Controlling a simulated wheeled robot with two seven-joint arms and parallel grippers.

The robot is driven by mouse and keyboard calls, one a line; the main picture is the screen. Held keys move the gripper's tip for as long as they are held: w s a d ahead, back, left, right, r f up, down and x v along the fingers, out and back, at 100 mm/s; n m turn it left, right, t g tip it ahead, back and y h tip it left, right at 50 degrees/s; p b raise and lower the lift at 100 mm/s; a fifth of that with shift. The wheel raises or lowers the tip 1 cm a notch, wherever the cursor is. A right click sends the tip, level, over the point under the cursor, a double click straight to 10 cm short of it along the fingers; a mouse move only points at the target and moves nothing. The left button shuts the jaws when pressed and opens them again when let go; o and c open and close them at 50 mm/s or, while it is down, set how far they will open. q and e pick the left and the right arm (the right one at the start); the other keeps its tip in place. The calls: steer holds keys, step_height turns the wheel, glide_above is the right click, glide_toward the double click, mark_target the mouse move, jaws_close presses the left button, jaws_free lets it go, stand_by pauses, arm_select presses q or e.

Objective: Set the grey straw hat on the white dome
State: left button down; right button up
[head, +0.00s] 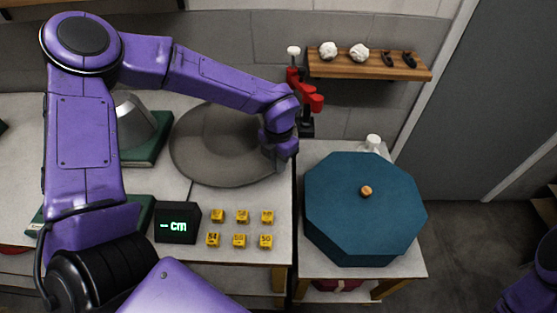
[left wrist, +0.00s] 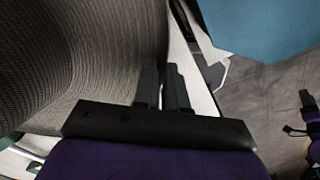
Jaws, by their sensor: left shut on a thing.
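The grey straw hat (head: 207,142) is wide-brimmed and lies over the back right part of the left table in the head view. Its woven surface fills the left of the left wrist view (left wrist: 75,60). My left gripper (head: 279,163) is at the hat's right brim edge, pointing down and shut on the brim; its dark fingers show in the left wrist view (left wrist: 163,88). I cannot make out a white dome. A pale grey rounded block (head: 134,122) stands on a green base left of the hat, partly behind my arm. A possible right gripper (left wrist: 306,105) shows small at the wrist view's right edge.
A black display (head: 177,223) reading "- cm" and several yellow cubes (head: 240,228) sit in front of the hat. A blue octagonal box (head: 350,225) fills most of the right table.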

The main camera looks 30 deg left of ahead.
arm_select(q)
steer(key=shift+w+f, duration=0.15)
steer(key=shift+w, duration=0.05)
steer(key=shift+s+f+b, duration=0.1)
steer(key=shift+f+b, duration=0.35)
steer(key=shift+f, duration=0.25)
steer(key=c, duration=1.1)
jaws_free()
steer(key=shift+r, duration=0.1)
